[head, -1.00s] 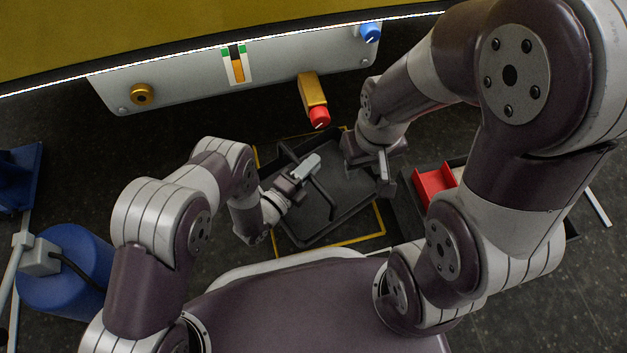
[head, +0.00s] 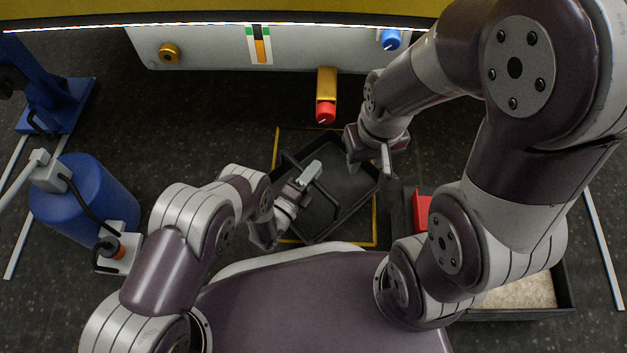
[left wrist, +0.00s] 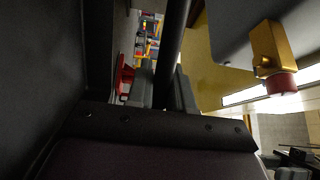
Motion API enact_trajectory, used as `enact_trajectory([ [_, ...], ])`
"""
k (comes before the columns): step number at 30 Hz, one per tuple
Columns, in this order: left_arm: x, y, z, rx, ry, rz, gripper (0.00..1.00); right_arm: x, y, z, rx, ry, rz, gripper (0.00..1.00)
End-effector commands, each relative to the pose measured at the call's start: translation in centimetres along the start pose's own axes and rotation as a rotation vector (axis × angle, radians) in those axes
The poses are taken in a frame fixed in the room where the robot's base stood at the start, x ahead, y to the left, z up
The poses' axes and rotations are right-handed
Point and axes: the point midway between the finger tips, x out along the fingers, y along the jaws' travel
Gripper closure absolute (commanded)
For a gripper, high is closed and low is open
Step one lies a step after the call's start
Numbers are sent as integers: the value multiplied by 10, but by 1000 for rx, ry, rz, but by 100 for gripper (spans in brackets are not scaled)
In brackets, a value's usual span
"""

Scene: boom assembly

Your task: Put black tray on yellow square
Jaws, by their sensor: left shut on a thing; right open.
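The black tray (head: 345,185) lies in the middle of the head view, turned at an angle, with a bar handle on its left side. It is over the yellow square outline (head: 375,228), whose lines show around it at the top left, bottom and right. Whether the tray touches the floor cannot be told. My left gripper (head: 308,178) is shut on the tray's handle; the dark bar (left wrist: 176,45) also runs between the fingers in the left wrist view. My right gripper (head: 370,165) is open at the tray's upper right edge.
A red container (head: 421,207) and a black box with pale contents (head: 515,292) are at the right, partly behind my right arm. A grey panel (head: 210,52) with knobs and a red-tipped yellow fitting (head: 326,100) is ahead. A blue cylinder (head: 85,198) stands left.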

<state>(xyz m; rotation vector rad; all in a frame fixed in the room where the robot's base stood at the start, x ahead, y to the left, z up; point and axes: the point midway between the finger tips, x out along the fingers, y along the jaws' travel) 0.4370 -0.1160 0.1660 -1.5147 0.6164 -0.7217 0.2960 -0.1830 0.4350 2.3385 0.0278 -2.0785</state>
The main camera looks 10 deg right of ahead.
Motion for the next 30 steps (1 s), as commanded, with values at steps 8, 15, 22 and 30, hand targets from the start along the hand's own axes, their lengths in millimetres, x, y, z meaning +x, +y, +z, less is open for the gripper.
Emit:
enact_trajectory([
  [8,-1,21,0,0,0,-2,100,16,0,2,0,0,0,57],
  [15,-2,24,0,0,0,1,63,18,0,2,0,0,0,57],
  [22,-2,24,0,0,0,1,53,18,0,2,0,1,0,57],
  [30,1,24,2,0,0,0,53,20,0,2,0,0,0,57],
])
